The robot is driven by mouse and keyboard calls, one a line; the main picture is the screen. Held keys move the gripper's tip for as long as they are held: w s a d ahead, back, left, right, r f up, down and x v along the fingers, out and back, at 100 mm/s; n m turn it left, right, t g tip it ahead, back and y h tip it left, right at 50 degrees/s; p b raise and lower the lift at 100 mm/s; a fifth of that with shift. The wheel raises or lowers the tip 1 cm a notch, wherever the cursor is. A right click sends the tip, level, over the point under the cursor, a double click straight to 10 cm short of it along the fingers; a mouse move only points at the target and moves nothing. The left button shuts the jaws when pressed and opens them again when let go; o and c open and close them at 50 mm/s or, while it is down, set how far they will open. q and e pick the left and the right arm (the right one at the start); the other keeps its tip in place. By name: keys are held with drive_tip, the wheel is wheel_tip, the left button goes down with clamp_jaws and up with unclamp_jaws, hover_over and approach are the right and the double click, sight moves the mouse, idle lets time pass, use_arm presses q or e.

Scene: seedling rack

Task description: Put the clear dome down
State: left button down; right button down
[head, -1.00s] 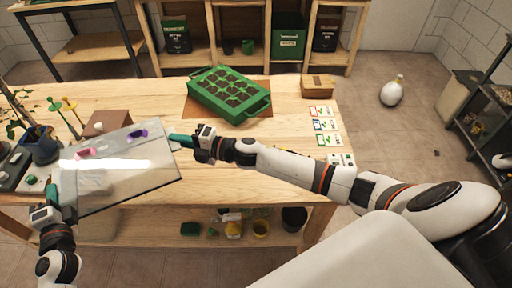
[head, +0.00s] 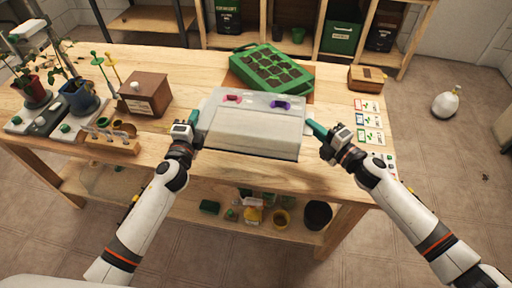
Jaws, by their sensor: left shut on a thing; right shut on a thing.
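The clear dome (head: 252,132), a wide see-through cover with a pink and a purple piece on its top, is level at the front middle of the bench. My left gripper (head: 192,122) is shut on its left end. My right gripper (head: 315,130) is shut on its right end. I cannot tell whether the dome's lower rim touches the bench or hangs just above it. The green seedling tray (head: 302,77), with dark soil in its cells, stands uncovered behind the dome on a brown mat (head: 235,84).
A brown wooden box (head: 145,95), a small wooden rack (head: 110,141) and potted plants (head: 80,99) stand to the left. Picture cards (head: 369,121) and a small wooden box (head: 366,79) lie to the right. Bench top (head: 200,66) is bare behind the dome's left.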

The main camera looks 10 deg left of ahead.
use_arm(q)
drive_tip(key=shift+a+r, duration=0.1)
use_arm(e)
drive_tip(key=shift+r, duration=0.15)
